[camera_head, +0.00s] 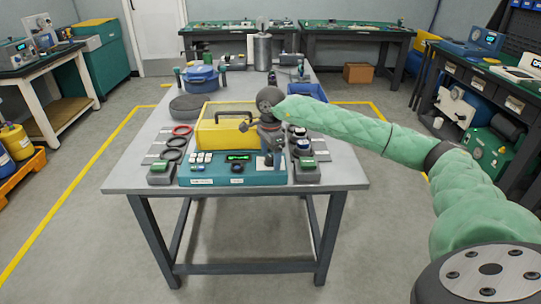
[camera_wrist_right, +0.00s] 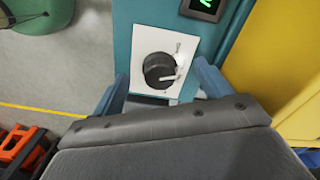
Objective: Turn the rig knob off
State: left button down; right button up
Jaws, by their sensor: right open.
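The rig (camera_head: 215,180) is a teal box on the near part of the table, with a lit green display (camera_head: 238,157). Its dark round knob (camera_wrist_right: 159,70) sits on a white plate (camera_wrist_right: 148,40) in the right wrist view. The knob's white pointer line points right and slightly down in that picture, and small print beside it is too small to read. My right gripper (camera_wrist_right: 163,74) is open, its blue fingers on either side of the knob and apart from it. In the head view my right gripper (camera_head: 271,160) points down near the rig's right end. My left gripper is not in view.
A yellow case (camera_head: 218,134) stands close behind the rig. Grey blocks with green tops (camera_head: 161,167) flank it. Red and black rings (camera_head: 181,130) lie at left. A blue pot (camera_head: 202,78) and a blue tray (camera_head: 308,92) stand farther back.

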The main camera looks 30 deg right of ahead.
jog(key=m, duration=0.9)
jog(key=c, duration=1.4)
jog(key=shift+f+n+b, duration=0.2)
jog(key=shift+n+b, duration=0.2)
jog(key=shift+n, duration=0.5)
jog(key=n+b, duration=0.2)
jog(key=n, duration=0.3)
jog(key=shift+r+n, duration=0.1)
jog(key=shift+n, duration=0.3)
jog(key=o, duration=1.4)
jog(key=shift+r, duration=0.1)
